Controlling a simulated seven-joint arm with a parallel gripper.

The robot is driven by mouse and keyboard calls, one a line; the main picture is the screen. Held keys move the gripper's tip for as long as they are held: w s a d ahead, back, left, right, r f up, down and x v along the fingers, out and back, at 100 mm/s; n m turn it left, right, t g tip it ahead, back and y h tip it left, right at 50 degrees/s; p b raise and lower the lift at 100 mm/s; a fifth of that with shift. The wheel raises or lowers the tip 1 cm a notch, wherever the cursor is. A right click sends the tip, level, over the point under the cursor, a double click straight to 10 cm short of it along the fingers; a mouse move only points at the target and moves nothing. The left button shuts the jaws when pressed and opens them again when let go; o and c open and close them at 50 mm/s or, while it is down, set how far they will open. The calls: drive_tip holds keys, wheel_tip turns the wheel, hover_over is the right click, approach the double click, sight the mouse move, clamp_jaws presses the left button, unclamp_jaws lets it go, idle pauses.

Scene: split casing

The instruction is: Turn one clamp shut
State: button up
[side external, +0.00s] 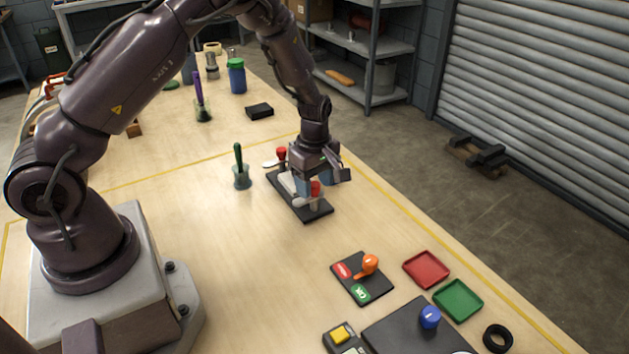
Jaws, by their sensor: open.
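The split casing, a light grey body, sits on a dark base plate (314,213) near the middle of the table. One clamp with a red knob (281,153) and a pale lever stands at its far end. A second clamp with a red knob (315,188) stands at its near end. My gripper (309,188) points down over the casing, close to the near clamp, with its fingers open. The wrist and fingers hide much of the casing's middle. I cannot tell whether a finger touches the near clamp, or how far either clamp is turned.
A green-handled tool stands in a holder (241,178) left of the casing. A panel with an orange lever (369,265), a red tray (426,269), a green tray (458,299) and a blue knob (430,317) are at the near right. The table left of the panel is clear.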

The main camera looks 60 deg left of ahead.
drive_tip(key=c, duration=0.9)
drive_tip(key=shift+m, duration=0.4)
drive_tip(key=m, duration=0.8)
drive_tip(key=shift+m, duration=0.3)
drive_tip(key=m, duration=0.4)
drive_tip(key=shift+r, duration=0.1)
drive_tip(key=shift+m, duration=2.2)
